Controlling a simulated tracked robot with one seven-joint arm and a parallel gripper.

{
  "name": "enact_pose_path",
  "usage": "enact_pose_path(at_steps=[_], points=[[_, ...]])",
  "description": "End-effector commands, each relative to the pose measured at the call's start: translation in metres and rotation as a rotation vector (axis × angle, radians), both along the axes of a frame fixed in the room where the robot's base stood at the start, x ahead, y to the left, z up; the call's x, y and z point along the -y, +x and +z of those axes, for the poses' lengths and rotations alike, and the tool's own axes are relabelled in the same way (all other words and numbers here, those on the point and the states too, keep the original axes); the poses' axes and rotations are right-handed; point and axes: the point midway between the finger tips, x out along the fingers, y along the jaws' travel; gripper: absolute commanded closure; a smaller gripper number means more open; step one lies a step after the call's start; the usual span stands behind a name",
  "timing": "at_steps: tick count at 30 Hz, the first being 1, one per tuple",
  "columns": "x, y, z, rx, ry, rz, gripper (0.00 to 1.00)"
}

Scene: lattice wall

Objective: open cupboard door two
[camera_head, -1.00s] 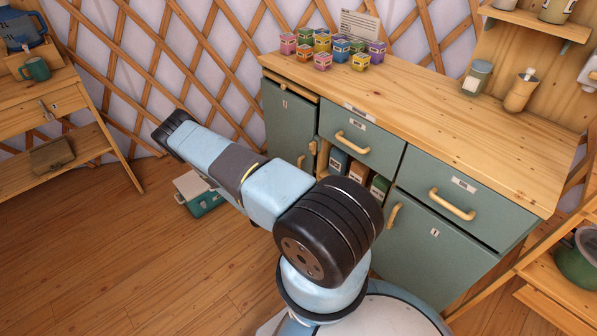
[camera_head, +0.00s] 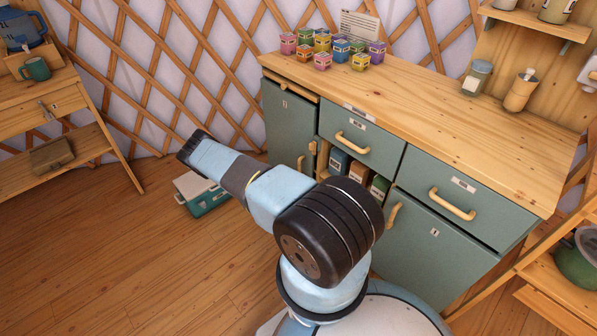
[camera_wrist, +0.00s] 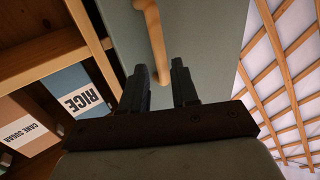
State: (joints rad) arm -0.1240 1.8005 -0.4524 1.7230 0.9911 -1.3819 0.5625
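A grey-green cupboard door (camera_head: 289,122) with a small label is at the left of the counter unit, and a second one (camera_head: 425,245) is at the lower right. The labels are too small to read surely. Both doors look shut. The left door's wooden handle (camera_head: 312,155) is at its right edge. In the wrist view, a green door panel (camera_wrist: 205,35) with a curved wooden handle (camera_wrist: 153,35) is close ahead. My gripper (camera_wrist: 160,73) is open, with the handle's lower end showing between its fingers; contact cannot be told.
An open shelf between the doors holds boxes, including rice (camera_wrist: 82,95) and cane sugar (camera_wrist: 22,125). Drawers (camera_head: 361,142) sit above. A teal-and-white box (camera_head: 203,193) stands on the floor near my arm. Small coloured boxes (camera_head: 340,50) stand on the counter. The left floor is clear.

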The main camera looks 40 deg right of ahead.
Motion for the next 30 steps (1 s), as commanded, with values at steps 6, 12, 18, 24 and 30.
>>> enact_pose_path(at_steps=[6,12,18,24,30], points=[[0.028,0.022,0.000,0.001,0.000,-0.001,0.71],[0.041,0.033,0.000,-0.001,0.001,0.000,0.71],[0.045,0.035,0.000,-0.001,0.000,0.000,0.71],[0.045,0.035,0.000,-0.001,0.000,0.000,0.73],[0.045,0.035,0.000,-0.001,0.000,0.000,0.92]])
